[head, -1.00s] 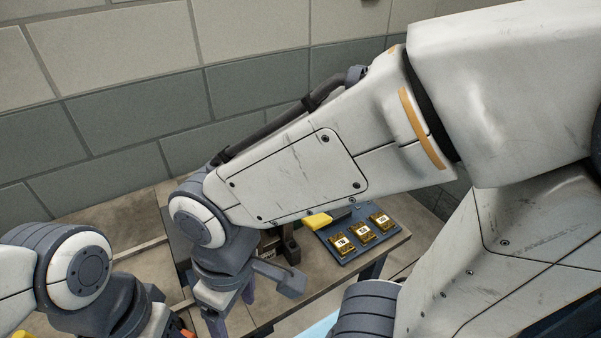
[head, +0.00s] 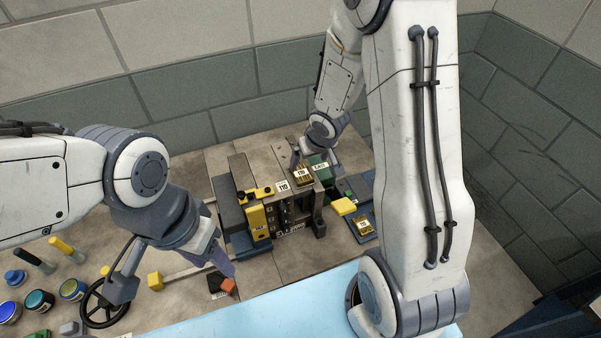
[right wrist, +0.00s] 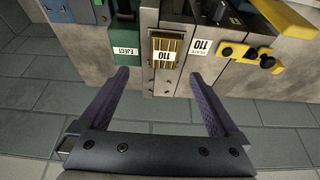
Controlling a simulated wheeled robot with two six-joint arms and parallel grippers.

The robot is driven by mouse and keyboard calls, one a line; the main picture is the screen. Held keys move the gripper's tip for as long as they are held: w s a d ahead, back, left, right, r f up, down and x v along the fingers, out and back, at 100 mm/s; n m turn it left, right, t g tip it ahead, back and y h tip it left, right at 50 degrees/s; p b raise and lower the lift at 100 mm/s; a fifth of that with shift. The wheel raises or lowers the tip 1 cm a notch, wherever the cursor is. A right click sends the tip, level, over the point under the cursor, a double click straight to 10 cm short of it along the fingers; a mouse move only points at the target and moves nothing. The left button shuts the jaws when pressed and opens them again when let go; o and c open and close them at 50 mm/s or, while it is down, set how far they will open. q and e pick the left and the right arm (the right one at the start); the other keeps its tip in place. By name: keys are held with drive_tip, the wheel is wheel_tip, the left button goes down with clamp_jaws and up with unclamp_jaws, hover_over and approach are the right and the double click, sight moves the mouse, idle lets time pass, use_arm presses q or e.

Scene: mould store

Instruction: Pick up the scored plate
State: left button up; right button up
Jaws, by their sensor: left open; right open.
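In the right wrist view the plate (right wrist: 165,50) lies ahead, between the lines of my spread fingers. My right gripper (right wrist: 160,76) is open and empty, apart from the plate. In the head view my right gripper (head: 314,162) is just behind the press top, partly hidden. My left gripper (head: 172,274) is open above the table's left part, near a small yellow block (head: 155,281). Whether the plate is scored is too small to tell.
A green EJECT part (right wrist: 127,52) and yellow clamp parts (right wrist: 248,55) flank the plate. Another labelled brass plate (head: 362,227) lies on a blue tray right of the press. Paint jars (head: 39,301) and a black handwheel (head: 103,303) sit at left.

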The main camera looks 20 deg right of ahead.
sight(301, 173)
drive_tip(key=b+x, duration=0.1)
drive_tip(key=x, duration=0.2)
drive_tip(key=shift+f, duration=0.3)
drive_tip(key=b+x, duration=0.3)
drive_tip(key=x, duration=0.1)
drive_tip(key=shift+s+a+f+b, duration=0.1)
drive_tip(key=shift+s+a+b, duration=0.1)
drive_tip(key=shift+a+b, duration=0.2)
drive_tip(key=shift+w+f, duration=0.3)
drive_tip(key=shift+f, duration=0.1)
use_arm(q)
wheel_tip(301, 173, down, 6)
use_arm(e)
drive_tip(key=shift+r, duration=0.1)
clamp_jaws()
